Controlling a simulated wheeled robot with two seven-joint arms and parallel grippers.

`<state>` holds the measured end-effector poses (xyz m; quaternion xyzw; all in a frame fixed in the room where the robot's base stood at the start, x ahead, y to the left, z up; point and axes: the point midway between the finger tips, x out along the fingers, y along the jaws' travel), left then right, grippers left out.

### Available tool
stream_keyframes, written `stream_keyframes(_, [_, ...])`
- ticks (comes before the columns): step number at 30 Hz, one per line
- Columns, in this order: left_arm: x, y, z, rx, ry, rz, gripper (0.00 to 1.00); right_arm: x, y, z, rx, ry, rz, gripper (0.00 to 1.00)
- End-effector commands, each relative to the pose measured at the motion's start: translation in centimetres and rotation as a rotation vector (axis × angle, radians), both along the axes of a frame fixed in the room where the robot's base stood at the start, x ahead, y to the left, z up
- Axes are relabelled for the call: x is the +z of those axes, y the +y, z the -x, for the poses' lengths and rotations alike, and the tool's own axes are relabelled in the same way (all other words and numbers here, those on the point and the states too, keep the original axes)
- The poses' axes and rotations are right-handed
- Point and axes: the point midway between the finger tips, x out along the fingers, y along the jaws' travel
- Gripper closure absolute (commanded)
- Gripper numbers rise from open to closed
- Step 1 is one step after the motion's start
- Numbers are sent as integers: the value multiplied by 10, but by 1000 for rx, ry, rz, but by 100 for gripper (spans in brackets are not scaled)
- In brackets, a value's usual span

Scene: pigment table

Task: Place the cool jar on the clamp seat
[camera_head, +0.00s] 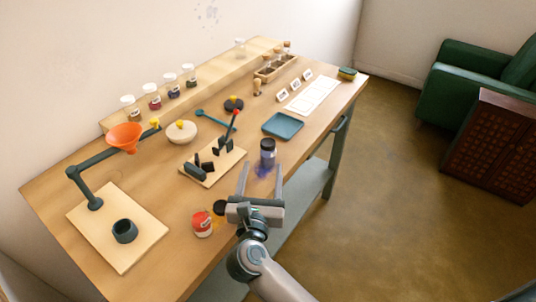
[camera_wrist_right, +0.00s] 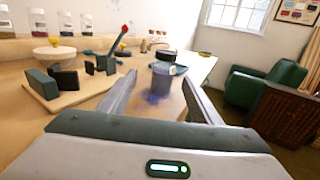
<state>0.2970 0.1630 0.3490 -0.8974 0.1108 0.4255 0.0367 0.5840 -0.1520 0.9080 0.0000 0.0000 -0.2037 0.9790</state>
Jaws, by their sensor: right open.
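The cool jar (camera_head: 267,146), a clear jar with a dark lid and a blue-grey body, stands upright on the table. It also shows in the right wrist view (camera_wrist_right: 163,72). My right gripper (camera_head: 261,168) is open, its fingers pointing at the jar. The jar lies in line with the gap, at or just past the fingertips; contact is not visible. The clamp is a pale board (camera_head: 226,170) with black blocks and a red-tipped lever (camera_head: 236,114), left of the jar; it also shows in the right wrist view (camera_wrist_right: 48,98). Its seat is partly hidden by the blocks. My left gripper is out of view.
A red-labelled jar (camera_head: 202,226) stands left of my right gripper. A blue tray (camera_head: 283,125) lies behind the cool jar. A purple stain (camera_head: 262,173) marks the table before it. The table's front edge is close.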

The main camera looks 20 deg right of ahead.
Motion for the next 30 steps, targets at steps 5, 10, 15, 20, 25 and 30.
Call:
stream_keyframes(5, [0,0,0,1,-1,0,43,0,-2,-2,0,-1,1,42])
stream_keyframes(10, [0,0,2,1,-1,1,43,-1,-11,-15,0,-2,3,42])
stream_keyframes(15, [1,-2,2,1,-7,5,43,-2,-23,-33,1,-2,3,42])
stream_keyframes(20, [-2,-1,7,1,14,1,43,-2,-27,-44,1,0,1,42])
stream_keyframes(25, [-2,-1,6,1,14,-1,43,-2,-27,-44,1,0,0,42])
stream_keyframes(30, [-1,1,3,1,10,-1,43,-2,-27,-44,1,0,0,42])
